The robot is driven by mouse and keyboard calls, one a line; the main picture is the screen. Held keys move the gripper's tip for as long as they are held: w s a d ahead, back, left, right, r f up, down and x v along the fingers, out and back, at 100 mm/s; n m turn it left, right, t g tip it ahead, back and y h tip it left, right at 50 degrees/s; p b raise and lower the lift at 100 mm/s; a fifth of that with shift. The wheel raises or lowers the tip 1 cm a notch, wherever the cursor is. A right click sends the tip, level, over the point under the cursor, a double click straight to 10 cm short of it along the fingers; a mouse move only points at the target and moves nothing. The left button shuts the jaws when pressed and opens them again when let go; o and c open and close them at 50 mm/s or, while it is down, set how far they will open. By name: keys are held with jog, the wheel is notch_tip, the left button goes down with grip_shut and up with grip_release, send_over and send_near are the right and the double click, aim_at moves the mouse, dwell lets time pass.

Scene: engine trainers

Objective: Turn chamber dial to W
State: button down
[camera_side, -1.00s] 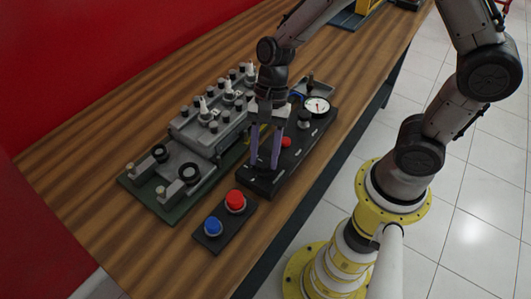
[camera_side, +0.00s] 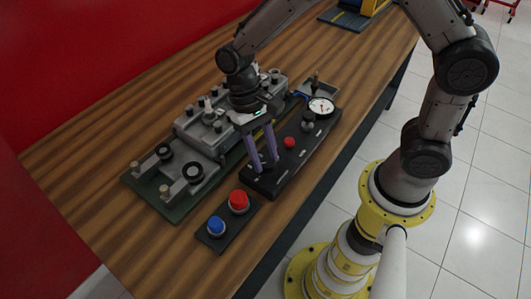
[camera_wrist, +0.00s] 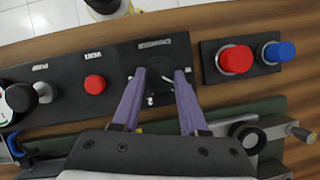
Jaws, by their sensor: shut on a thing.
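The chamber dial (camera_wrist: 160,76) is a dark round knob on the black control panel, seen between my fingertips in the wrist view. White marks sit around it, including a "2" below it. I cannot read which mark the dial points at. My gripper (camera_wrist: 159,74) has one purple finger on each side of the dial and is shut on it. In the side view my gripper (camera_side: 265,165) reaches down to the near end of the black control panel (camera_side: 277,182), and its fingers largely hide the dial.
A red button (camera_side: 289,142), a dark knob (camera_side: 308,122) and a white gauge (camera_side: 321,107) lie farther along the panel. A separate box (camera_side: 227,225) with red and blue buttons stands in front. The grey engine block (camera_side: 195,140) is close on the left.

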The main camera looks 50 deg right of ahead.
jog(key=n, duration=0.2)
jog(key=n+h, duration=0.1)
jog(key=shift+a+n+h, duration=0.15)
jog(key=shift+n+h, duration=0.15)
jog(key=shift+n, duration=0.1)
jog(key=shift+a+n+h, duration=0.1)
jog(key=shift+n+h, duration=0.6)
jog(key=shift+n, duration=1.1)
jog(key=shift+c, duration=2.2)
grip_release()
jog(key=v, duration=1.3)
jog(key=shift+r, duration=0.45)
